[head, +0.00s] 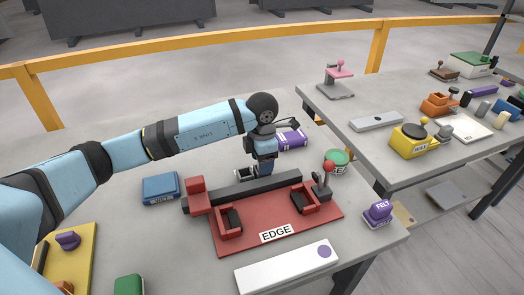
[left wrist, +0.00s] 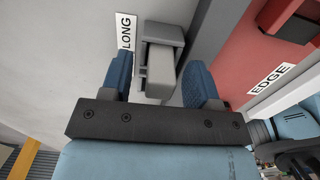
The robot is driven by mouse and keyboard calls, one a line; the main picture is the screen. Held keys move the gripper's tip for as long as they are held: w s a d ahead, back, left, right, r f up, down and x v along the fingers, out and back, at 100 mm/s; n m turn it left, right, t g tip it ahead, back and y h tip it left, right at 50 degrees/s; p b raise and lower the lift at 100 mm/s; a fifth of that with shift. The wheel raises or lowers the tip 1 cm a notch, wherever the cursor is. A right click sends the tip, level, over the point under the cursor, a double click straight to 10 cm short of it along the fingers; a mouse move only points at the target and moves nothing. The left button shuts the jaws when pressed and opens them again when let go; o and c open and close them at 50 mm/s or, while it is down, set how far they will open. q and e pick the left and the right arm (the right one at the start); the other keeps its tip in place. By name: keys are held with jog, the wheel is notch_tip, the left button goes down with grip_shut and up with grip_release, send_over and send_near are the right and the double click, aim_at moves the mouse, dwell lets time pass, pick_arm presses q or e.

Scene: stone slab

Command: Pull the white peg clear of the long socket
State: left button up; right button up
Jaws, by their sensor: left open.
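In the left wrist view the white peg (left wrist: 160,70) is a pale square-sided block with its far end inside a grey socket (left wrist: 162,33). A white label reading LONG (left wrist: 126,38) lies beside the socket. My left gripper (left wrist: 160,84) is open, with one blue finger on each side of the peg and a visible gap on both sides. In the head view my left gripper (head: 265,170) points down just behind the dark bar of the red fixture. There it largely hides the peg and socket. My right gripper is in neither view.
A red fixture marked EDGE (head: 265,218) with a dark bar (head: 255,190) stands close in front. A blue box (head: 160,188), purple box (head: 291,139) and green round container (head: 338,158) are nearby. A white slab (head: 285,268) lies at the front edge.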

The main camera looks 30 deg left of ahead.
pick_arm(q)
jog(key=shift+f, duration=0.1)
jog(key=shift+c, duration=0.9)
jog(key=c, duration=0.8)
jog(key=shift+r+p, duration=1.15)
jog(key=shift+r, duration=1)
jog(key=shift+r+p, duration=1.7)
jog(key=shift+r, duration=1.35)
jog(key=shift+f, duration=0.1)
